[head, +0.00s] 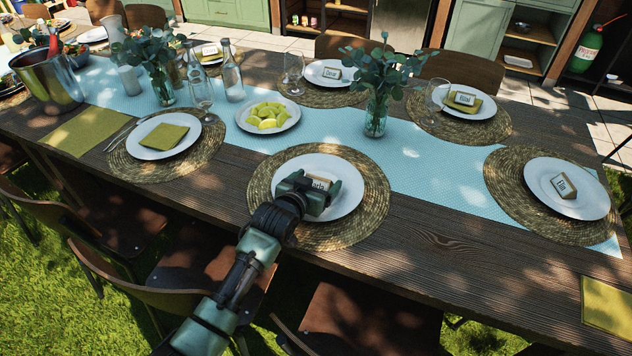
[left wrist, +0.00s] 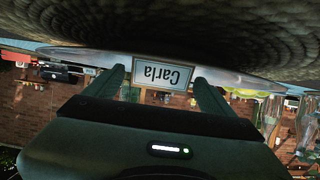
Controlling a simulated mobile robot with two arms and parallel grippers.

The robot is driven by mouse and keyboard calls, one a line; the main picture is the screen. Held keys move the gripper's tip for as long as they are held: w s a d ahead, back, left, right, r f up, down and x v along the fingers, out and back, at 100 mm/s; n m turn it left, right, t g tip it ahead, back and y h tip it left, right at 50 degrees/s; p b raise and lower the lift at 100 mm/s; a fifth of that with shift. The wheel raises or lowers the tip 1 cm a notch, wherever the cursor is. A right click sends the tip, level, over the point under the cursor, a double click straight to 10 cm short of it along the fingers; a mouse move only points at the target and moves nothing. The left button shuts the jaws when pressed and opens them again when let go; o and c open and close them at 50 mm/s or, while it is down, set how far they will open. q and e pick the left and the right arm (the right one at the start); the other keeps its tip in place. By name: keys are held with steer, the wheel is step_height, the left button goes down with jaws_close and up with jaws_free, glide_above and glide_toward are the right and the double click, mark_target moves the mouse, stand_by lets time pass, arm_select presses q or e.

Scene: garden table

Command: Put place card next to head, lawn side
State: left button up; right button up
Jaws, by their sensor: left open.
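The place card reading "Carla" (head: 319,184) stands on a white plate (head: 347,207) on a round woven mat (head: 375,205), on the near, lawn side, the setting beside the right end. My left gripper (head: 322,190) is low over that plate, with its open fingers on either side of the card. In the left wrist view the picture is upside down. There the "Carla" card (left wrist: 163,74) sits between the two fingertips (left wrist: 163,82), with slim gaps that are hard to judge. In the head view the gripper partly hides the card. My right gripper is not in view.
The end setting has a "Tim" card (head: 563,187) on its plate. A eucalyptus vase (head: 376,115) and a lemon plate (head: 267,117) stand on the blue runner (head: 420,155). Chairs (head: 370,318) line the near edge. Bare wood is free to the right.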

arm_select(q)
steer(key=p+v, duration=0.1)
steer(key=v, duration=1.1)
steer(key=shift+d+r, duration=0.1)
steer(key=shift+r, duration=0.1)
steer(key=shift+r, duration=0.1)
